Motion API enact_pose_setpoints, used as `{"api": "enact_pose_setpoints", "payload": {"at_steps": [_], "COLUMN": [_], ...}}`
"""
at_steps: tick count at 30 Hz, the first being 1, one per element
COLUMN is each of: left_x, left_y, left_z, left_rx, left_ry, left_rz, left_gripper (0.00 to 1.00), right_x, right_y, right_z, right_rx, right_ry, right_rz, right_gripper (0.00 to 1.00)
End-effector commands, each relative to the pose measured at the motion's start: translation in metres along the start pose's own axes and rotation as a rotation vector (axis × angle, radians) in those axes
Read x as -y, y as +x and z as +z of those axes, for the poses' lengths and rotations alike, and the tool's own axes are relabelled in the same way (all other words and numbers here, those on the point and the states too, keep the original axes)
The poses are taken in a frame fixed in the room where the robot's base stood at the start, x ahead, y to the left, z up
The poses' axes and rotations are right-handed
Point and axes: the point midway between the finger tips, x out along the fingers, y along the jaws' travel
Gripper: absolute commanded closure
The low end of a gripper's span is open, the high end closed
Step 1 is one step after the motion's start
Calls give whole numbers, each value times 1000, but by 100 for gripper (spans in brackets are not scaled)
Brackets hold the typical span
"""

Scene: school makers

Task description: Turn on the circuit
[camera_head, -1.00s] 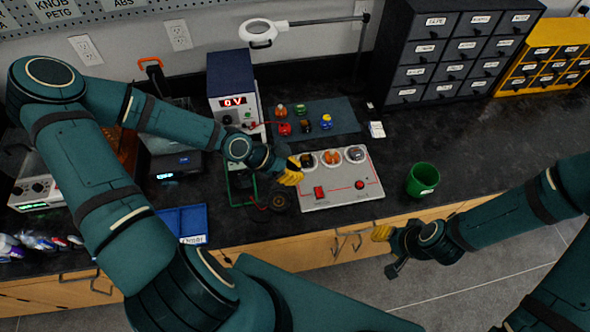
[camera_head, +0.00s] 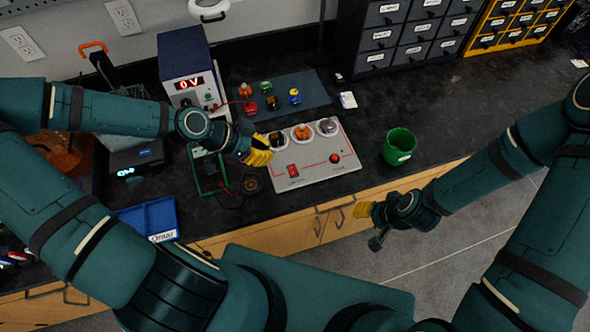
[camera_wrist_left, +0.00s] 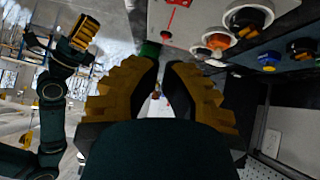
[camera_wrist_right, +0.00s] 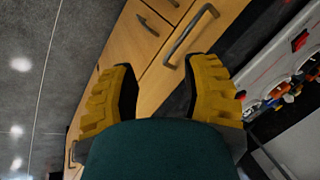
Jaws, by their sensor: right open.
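The circuit panel (camera_head: 318,172) is a light grey board on the black counter. It has a red rocker switch (camera_head: 293,170) at front left, a round red part (camera_head: 335,158) at front right and three round sockets with parts along the back. The power supply (camera_head: 187,70) reads 0 V. My left gripper (camera_head: 257,152) is at the panel's left edge, above the counter; in the left wrist view its fingers (camera_wrist_left: 162,62) are close together with a narrow, empty gap. My right gripper (camera_head: 362,210) is open and empty in front of the counter, with drawer fronts (camera_wrist_right: 150,45) behind it.
A blue mat (camera_head: 315,90) with several small coloured parts lies behind the panel. A green cup (camera_head: 398,147) stands to its right. A green frame (camera_head: 206,168) stands left, near my left gripper. A blue tray (camera_head: 150,219) is at the front left. The right counter is clear.

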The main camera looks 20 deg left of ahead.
Motion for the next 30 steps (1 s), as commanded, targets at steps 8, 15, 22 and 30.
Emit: {"api": "enact_pose_setpoints", "payload": {"at_steps": [8, 15, 22, 30], "left_x": [0, 0, 0, 0], "left_y": [4, 29, 59, 95], "left_z": [0, 1, 1, 0], "left_rx": [0, 1, 0, -1], "left_ry": [0, 4, 4, 2], "left_rz": [1, 3, 3, 3], "left_gripper": [100, 100, 100, 100], "right_x": [0, -5, -10, -15], "right_y": [2, 14, 26, 39], "right_z": [0, 6, 13, 20], "right_rx": [1, 12, 26, 39], "right_ry": [-1, -4, -8, -12], "right_rz": [-1, -2, -3, -5], "right_gripper": [53, 53, 53, 53]}}
